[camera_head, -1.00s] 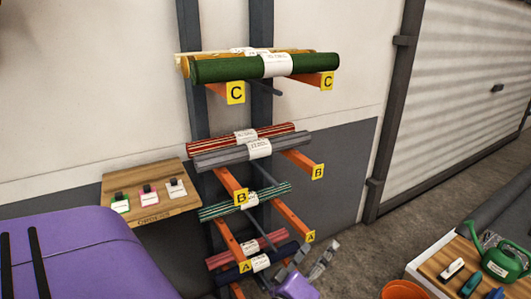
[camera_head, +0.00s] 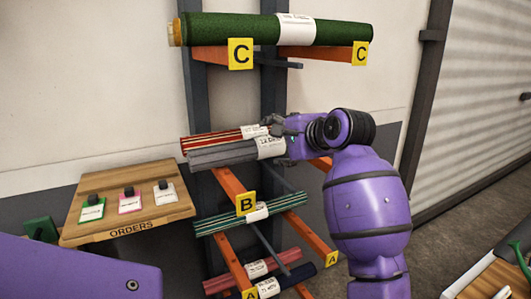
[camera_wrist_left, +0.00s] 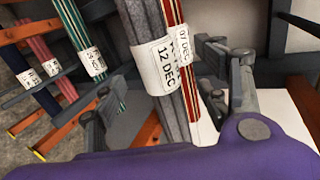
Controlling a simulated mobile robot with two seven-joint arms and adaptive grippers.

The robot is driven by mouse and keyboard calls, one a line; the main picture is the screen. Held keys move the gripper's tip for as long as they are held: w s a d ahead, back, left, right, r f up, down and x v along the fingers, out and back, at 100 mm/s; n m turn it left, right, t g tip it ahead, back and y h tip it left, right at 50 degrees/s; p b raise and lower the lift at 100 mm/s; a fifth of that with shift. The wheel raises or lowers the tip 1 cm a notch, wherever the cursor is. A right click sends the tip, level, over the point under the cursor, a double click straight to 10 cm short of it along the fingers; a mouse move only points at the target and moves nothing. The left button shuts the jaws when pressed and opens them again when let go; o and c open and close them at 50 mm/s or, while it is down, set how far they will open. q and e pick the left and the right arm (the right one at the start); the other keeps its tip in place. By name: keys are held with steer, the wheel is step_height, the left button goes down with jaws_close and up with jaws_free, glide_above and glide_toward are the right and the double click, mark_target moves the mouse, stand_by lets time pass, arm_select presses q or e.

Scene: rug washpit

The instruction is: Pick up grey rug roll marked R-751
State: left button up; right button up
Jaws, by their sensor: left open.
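The grey rug roll (camera_head: 222,154) lies on the B arms of the wall rack, with a white paper band; its R-751 mark is not readable. In the left wrist view the grey roll (camera_wrist_left: 146,32) has a band reading "12 DEC". My left gripper (camera_head: 281,140) is at the roll's right end, by the band, with its fingers open. In its wrist view the left gripper (camera_wrist_left: 165,95) has the grey roll between its fingers, with the red striped roll (camera_wrist_left: 191,105) also between them; I see no grip. My right gripper is not in view.
The red striped roll (camera_head: 210,139) lies right behind the grey one. A green roll (camera_head: 235,30) is above on C; a green striped roll (camera_head: 225,219) and others are below. A wooden ORDERS board (camera_head: 125,215) with tags stands at left.

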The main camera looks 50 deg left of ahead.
mark_target(271, 144)
arm_select(q)
steer(key=shift+w+f+h, duration=0.2)
steer(key=shift+w+h, duration=0.1)
steer(key=shift+w, duration=0.15)
steer(key=p+x, duration=0.1)
steer(key=x, duration=0.6)
steer(key=shift+w+f, duration=0.1)
steer(key=shift+f, duration=0.05)
steer(key=c, duration=1.5)
jaws_close()
steer(key=shift+d+r, duration=0.1)
steer(key=shift+r, duration=0.15)
